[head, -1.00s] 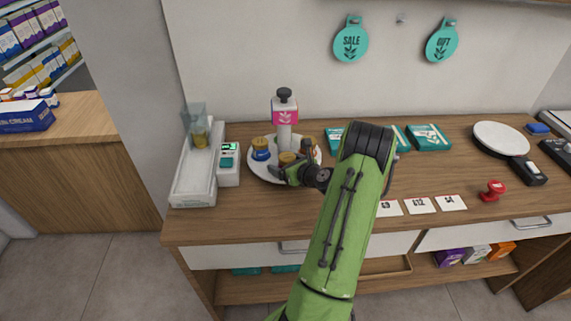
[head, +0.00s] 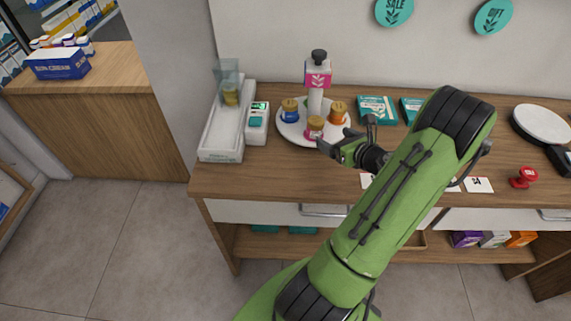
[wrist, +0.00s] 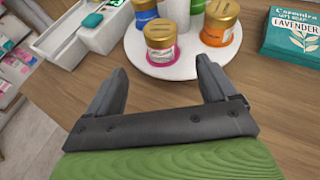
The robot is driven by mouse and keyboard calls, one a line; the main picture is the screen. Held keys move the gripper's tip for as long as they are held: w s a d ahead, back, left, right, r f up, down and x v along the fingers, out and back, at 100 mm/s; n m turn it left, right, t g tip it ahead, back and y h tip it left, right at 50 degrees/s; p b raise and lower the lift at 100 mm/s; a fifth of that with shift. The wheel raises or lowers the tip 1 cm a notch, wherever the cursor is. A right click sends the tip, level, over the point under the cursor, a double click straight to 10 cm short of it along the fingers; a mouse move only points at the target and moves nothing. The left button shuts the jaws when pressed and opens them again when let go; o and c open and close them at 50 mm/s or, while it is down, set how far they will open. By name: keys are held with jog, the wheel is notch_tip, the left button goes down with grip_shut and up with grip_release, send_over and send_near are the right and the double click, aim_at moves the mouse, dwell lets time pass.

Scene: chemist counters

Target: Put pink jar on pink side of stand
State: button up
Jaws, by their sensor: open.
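The pink jar (head: 315,127) has a gold lid and stands upright at the front of the round white stand (head: 286,132). In the wrist view the jar (wrist: 161,40) has a pale label, with a pink area around its base on the stand (wrist: 188,70). A blue jar (head: 290,110) and an orange jar (head: 338,113) stand upright behind it, at left and right. My gripper (head: 347,134) is open and empty, just in front of the stand and to the right. In the wrist view its fingers (wrist: 160,67) are apart from the jar.
Teal lavender boxes (wrist: 292,36) are at right. Bare wood shows in front of the stand.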

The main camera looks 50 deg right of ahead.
jog(key=w+a+r+n+g+y, duration=0.2)
jog(key=w+a+r+n, duration=0.1)
jog(key=a+n, duration=0.45)
jog(key=w+a+r+n+g+y, duration=0.1)
jog(key=w+a+r+n+y, duration=0.15)
jog(key=a+n, duration=0.5)
jog(key=w+a+r+n+g+y, duration=0.2)
jog(key=w+a+n, duration=0.2)
jog(key=a+n, duration=0.3)
jog(key=s+a+r+n+g+h, duration=0.1)
jog(key=s+a+r+n, duration=0.2)
jog(key=s+a+n, duration=0.4)
jog(key=s+a+r+n+g+h, duration=0.1)
jog(key=s+a+r+n, duration=0.3)
jog(key=s+a+n, duration=0.3)
jog(key=s+n, duration=0.2)
jog(key=n, duration=0.1)
jog(key=shift+a, duration=0.4)
jog(key=shift+s+r+h, duration=0.1)
jog(key=shift+r+h, duration=0.05)
jog(key=shift+h, duration=0.1)
jog(key=shift+r+p, duration=0.4)
